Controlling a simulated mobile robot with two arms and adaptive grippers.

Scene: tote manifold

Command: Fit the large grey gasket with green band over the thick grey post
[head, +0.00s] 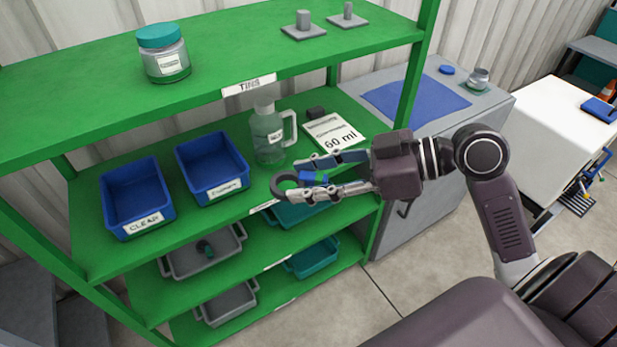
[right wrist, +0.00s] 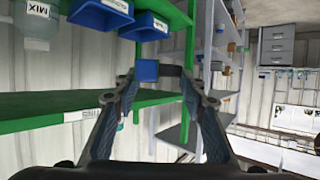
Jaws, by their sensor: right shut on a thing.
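My right gripper (head: 325,178) is shut on the large grey gasket (head: 284,187), held in front of the middle shelf's front edge. The gasket's dark grey ring sticks out left of the fingertips. A blue piece (head: 312,177) and a bit of green show between the fingers. In the right wrist view a blue block (right wrist: 147,70) shows between the fingertips; the ring is mostly hidden there. The thick grey post (head: 303,19) stands upright on a square grey base on the top shelf, bare. A thinner post (head: 347,10) stands right of it. My left gripper is not in view.
The green shelf rack (head: 100,112) holds a teal-lidded jar (head: 163,53) on top. Two blue bins (head: 137,197), a jug (head: 268,134) and a "60 ml" card (head: 333,133) sit on the middle shelf. Grey and teal trays lie below. The top shelf's middle is clear.

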